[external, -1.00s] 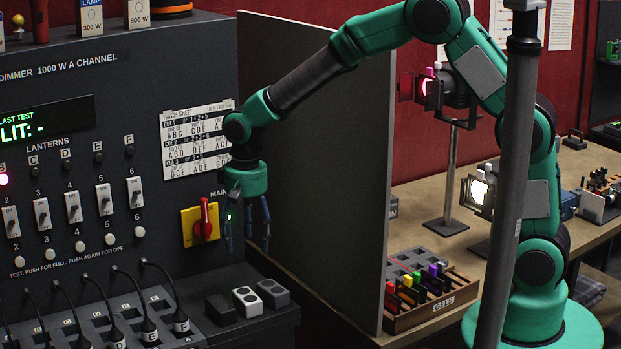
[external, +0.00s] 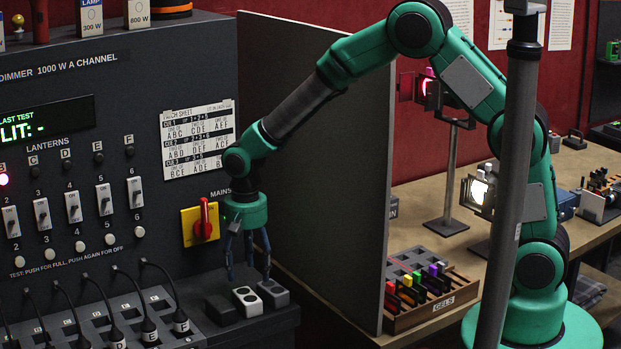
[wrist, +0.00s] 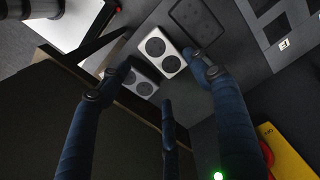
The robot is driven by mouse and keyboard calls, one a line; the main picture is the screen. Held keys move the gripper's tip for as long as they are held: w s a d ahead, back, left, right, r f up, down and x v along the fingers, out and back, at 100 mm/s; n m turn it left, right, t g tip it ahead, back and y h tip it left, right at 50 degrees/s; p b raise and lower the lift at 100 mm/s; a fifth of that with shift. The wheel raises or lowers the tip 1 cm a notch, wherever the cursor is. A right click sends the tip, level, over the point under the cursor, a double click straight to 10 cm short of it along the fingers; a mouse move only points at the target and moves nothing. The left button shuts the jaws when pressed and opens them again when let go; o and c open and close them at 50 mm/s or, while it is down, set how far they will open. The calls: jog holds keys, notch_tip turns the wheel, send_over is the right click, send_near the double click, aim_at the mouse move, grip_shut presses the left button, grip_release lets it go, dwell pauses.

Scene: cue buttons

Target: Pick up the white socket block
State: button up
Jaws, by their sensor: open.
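The white socket block (external: 247,301) sits on the dark ledge at the front of the dimmer desk, with two round dark sockets on its top. It also shows in the wrist view (wrist: 164,50). A grey socket block (external: 273,293) stands just to its right, and a black block (external: 221,308) to its left. My gripper (external: 248,272) points down above the white and grey blocks. In the wrist view its dark blue fingers (wrist: 162,78) are spread open and empty, with the white block between and beyond the tips. One finger partly covers the grey block (wrist: 140,80).
A tall grey partition (external: 325,150) stands close to the right of the blocks. A red mains switch on a yellow plate (external: 204,222) is on the panel behind. Several plugs with black cables (external: 150,325) stand to the left. A gel box (external: 430,290) lies beyond the partition.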

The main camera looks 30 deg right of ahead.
aim_at(250, 294)
jog(key=shift+f, duration=1.6)
jog(key=shift+s+f, duration=0.15)
jog(key=shift+f, duration=2.45)
jog(key=c, duration=1.1)
jog(key=shift+o, duration=0.2)
jog(key=shift+a+r, duration=0.1)
notch_tip(250, 294, up, 28)
jog(key=p, duration=0.1)
